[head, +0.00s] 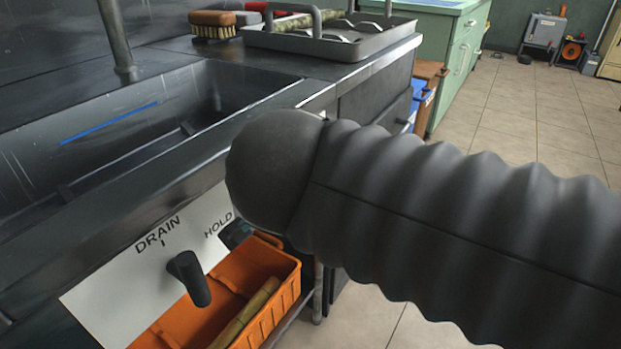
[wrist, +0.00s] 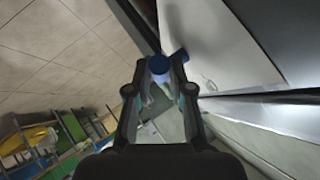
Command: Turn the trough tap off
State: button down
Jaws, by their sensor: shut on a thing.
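In the wrist view my gripper (wrist: 159,70) has its two fingertips closed on either side of a small blue round part, which looks like the tap handle (wrist: 158,64). A second blue piece shows just right of it, by the right fingertip, against a pale panel; I cannot tell if the two are joined. In the head view my dark ribbed arm hides the gripper and the tap. The steel trough (head: 40,225) fills the left there, with a blue line on its inner wall. I see no running water.
A white DRAIN and HOLD plate (head: 120,285) with a dark lever (head: 188,278) is on the trough's front. An orange crate (head: 283,290) sits below. A grey tray (head: 345,48) and a brush (head: 212,30) lie on the counter. Tiled floor is open at right.

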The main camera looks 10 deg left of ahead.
jog(key=shift+f+t, duration=0.1)
jog(key=shift+t, duration=0.2)
jog(key=c, duration=1)
grip_release()
jog(key=shift+c, duration=0.2)
jog(key=v, duration=1.2)
